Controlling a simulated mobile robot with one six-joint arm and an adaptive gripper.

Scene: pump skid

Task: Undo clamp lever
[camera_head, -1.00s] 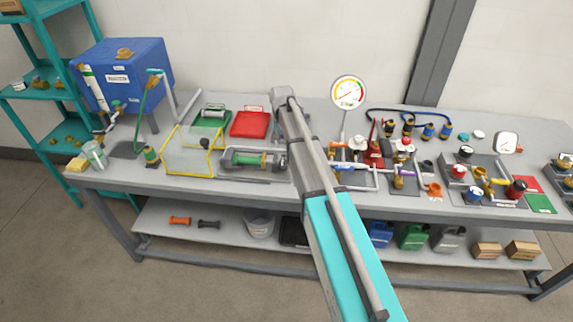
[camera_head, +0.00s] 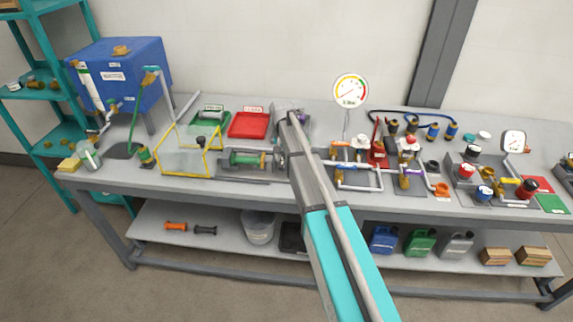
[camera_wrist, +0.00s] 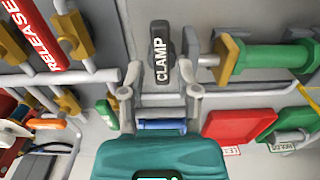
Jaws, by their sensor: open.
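The clamp lever (camera_wrist: 160,58) is a black handle marked CLAMP, at the top middle of the wrist view. My gripper (camera_wrist: 160,92) is open below it in that picture, with one finger on each side. The lever lies roughly in line with the gap between the fingertips; I cannot tell whether they touch it. A green cylinder (camera_wrist: 275,58) with a brass-coloured flange (camera_wrist: 228,58) lies to the lever's right. In the head view the green cylinder (camera_head: 248,160) is left of my arm, which hides the lever and the fingertips.
A red RELEASE label (camera_wrist: 35,30) and brass fittings on pipes (camera_wrist: 74,37) are left of the lever. A red tray (camera_head: 250,125) and a green tray (camera_head: 207,122) stand behind the cylinder. A yellow-framed guard (camera_head: 188,163) is to its left, a dial gauge (camera_head: 350,90) to the right.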

